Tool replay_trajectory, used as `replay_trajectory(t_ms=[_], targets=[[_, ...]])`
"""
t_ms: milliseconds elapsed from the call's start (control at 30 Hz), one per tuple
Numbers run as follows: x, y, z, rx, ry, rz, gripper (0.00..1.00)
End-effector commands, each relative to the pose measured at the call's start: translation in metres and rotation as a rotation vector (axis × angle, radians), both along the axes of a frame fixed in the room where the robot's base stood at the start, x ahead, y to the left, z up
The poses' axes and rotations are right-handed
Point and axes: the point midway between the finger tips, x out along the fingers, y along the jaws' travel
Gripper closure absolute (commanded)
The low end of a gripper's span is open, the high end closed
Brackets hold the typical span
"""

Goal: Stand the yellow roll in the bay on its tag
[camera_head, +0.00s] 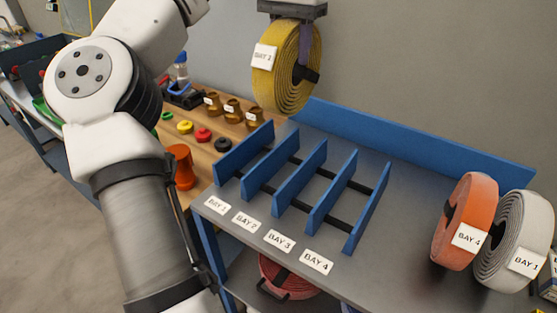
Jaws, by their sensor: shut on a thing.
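The yellow roll (283,88) hangs upright, well above the shelf. Its white tag (263,57) appears to read BAY 2, though the digit is small. My gripper (299,50) comes from above, shut on the roll's upper part. One finger shows against its right side; the other is hidden. Below, the blue-divided rack (318,180) has several empty bays. Their front labels read BAY 1 (217,205), BAY 2 (246,222), BAY 3 (279,241) and BAY 4 (316,262). The roll is apart from the rack, above its back part.
An orange roll (466,215) tagged BAY 4 and a grey roll (515,235) tagged BAY 1 stand at the shelf's right. A blue back board (420,145) runs behind. Brass fittings (232,108) and coloured caps stand on the wooden bench at left. A red roll (287,280) lies below.

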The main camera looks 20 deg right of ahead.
Motion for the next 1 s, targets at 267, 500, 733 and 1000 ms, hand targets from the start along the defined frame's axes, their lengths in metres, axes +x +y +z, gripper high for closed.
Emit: replay_trajectory(t_ms=[267, 500, 733, 1000], targets=[[0.0, 0.0, -0.061, -0.004, 0.003, -0.004, 1.0], [-0.001, 0.0, -0.112, -0.005, 0.003, -0.003, 1.0], [0.0, 0.001, -0.142, -0.002, -0.001, 0.002, 1.0], [0.0, 0.001, -0.165, 0.0, 0.0, 0.0, 1.0]])
